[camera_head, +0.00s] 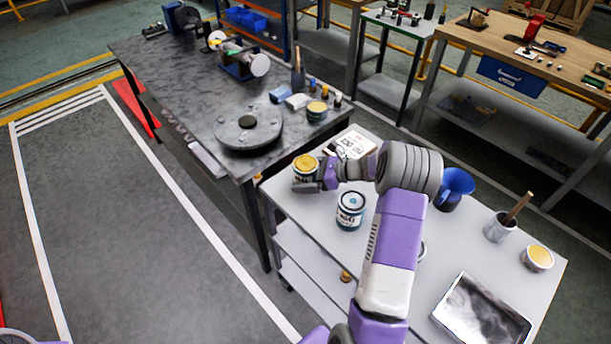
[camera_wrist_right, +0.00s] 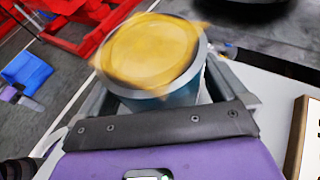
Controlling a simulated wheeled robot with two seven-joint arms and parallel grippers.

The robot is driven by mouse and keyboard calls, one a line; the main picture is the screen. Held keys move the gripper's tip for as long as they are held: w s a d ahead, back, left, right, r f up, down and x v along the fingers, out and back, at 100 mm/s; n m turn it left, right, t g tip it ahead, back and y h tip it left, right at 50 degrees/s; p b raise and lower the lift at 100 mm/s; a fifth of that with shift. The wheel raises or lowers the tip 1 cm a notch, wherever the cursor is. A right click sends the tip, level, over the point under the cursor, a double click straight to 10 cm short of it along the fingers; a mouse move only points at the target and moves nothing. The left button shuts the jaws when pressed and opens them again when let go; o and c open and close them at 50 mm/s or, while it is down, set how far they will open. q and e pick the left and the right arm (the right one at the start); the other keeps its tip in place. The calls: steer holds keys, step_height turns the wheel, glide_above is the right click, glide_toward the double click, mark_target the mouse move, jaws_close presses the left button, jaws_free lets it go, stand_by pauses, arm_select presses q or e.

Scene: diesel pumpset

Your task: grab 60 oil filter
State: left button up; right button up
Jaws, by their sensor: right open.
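A round can-shaped item with a yellow top (camera_head: 305,163) stands near the far left corner of the grey cart. In the right wrist view, its yellow top and blue-teal side (camera_wrist_right: 152,52) fill the space between my right gripper's fingers (camera_wrist_right: 160,92). My right gripper (camera_head: 306,182) is open around it. Whether the fingers touch it I cannot tell. A white and blue can (camera_head: 350,211) stands nearer the head camera on the same cart. No readable label marks either one as the oil filter. My left gripper is out of view.
The grey cart (camera_head: 400,262) also holds a blue funnel (camera_head: 455,188), a cup with a brush (camera_head: 499,228), a yellow-topped tub (camera_head: 537,258), a metal tray (camera_head: 482,312) and a printed card (camera_head: 352,145). A dark workbench (camera_head: 190,95) with a round plate (camera_head: 248,130) adjoins at left.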

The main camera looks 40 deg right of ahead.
steer(key=c, duration=1.2)
steer(key=shift+r, duration=0.1)
